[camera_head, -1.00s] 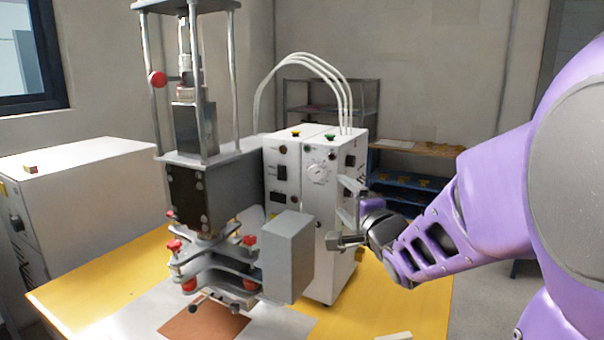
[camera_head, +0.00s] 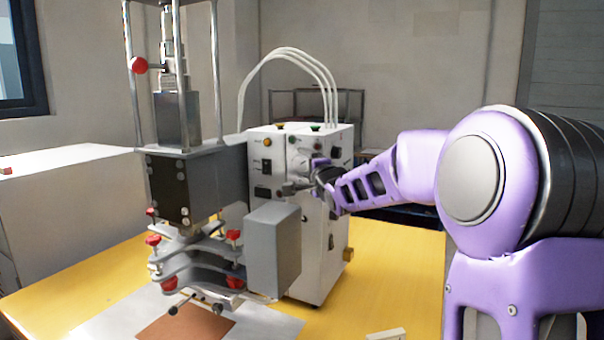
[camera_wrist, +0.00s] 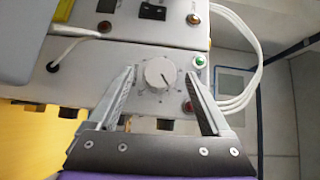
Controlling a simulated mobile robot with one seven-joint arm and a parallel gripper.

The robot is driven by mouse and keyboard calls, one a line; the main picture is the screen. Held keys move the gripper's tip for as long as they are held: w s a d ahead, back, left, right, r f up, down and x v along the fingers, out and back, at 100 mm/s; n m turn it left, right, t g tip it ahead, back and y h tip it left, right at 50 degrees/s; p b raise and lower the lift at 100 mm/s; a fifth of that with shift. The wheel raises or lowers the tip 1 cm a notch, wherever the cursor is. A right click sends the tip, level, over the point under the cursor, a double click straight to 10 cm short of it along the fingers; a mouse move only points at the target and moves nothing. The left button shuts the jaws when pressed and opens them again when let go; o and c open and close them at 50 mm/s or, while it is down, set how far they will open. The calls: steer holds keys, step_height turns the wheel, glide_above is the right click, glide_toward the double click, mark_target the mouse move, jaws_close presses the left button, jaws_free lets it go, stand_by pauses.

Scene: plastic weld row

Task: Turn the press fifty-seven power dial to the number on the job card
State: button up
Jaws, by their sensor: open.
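The power dial (camera_wrist: 160,74) is a round pale knob with a pointer mark and a ring of small ticks, on the front panel of the white control box (camera_head: 322,250). My gripper (camera_wrist: 163,85) is open in the wrist view, with one finger on each side of the dial. Gaps show between the fingers and the knob; I cannot tell how far the tips are from the panel. In the head view my gripper (camera_head: 296,178) is at the upper front of the box and covers the dial. The dial's numbers are too small to read. I cannot make out a job card.
The grey press (camera_head: 182,185) with red knobs stands left of the box. A green button (camera_wrist: 200,61) and a red one (camera_wrist: 188,106) flank the right finger. White cables (camera_head: 290,55) arch above.

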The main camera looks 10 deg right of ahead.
steer(key=shift+w+a, duration=0.1)
steer(key=shift+w, duration=0.5)
jaws_close()
